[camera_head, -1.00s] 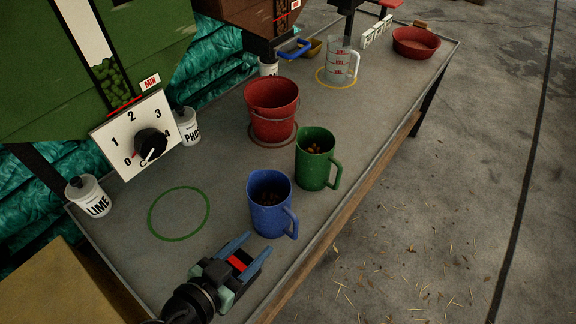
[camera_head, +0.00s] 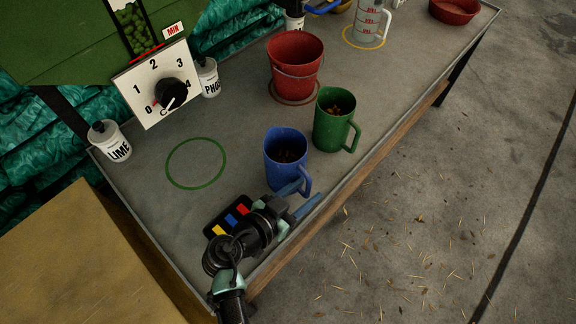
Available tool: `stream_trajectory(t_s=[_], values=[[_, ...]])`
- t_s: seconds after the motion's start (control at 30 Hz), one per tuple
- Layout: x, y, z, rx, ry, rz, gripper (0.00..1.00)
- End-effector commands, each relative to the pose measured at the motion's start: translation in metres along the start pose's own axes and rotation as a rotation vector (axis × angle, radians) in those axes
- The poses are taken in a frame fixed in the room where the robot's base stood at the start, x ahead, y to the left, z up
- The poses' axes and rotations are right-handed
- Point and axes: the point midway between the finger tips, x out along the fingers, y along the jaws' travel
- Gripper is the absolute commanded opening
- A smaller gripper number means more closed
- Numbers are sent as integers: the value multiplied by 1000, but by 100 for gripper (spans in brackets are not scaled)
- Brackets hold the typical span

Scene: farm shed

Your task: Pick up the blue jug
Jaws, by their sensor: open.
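The blue jug (camera_head: 284,160) stands upright on the grey table, with dark contents inside and its handle (camera_head: 306,182) toward the lower right. My gripper (camera_head: 301,196) is open, just in front of the jug near the table's front edge. Its two blue fingers point toward the upper right, close to the handle; one finger lies partly behind the handle. I cannot tell whether a finger touches it. Nothing is held.
A green jug (camera_head: 331,125) stands close behind the blue jug at right, with a red bucket (camera_head: 293,70) beyond. A green ring (camera_head: 169,166) marks clear table at left. White LIME (camera_head: 112,147) and PHOS (camera_head: 208,80) containers stand near the dial panel (camera_head: 140,96).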

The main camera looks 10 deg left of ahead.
Motion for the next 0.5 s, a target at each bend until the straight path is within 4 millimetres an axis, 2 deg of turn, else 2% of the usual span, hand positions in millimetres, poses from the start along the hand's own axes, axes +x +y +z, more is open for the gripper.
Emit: stream_trajectory(t_s=[0.13,0.37,0.5], values=[[16,0,0,1,0,0,50],[17,0,0,0,-1,-1,50],[17,0,0,0,-1,-1,28]])
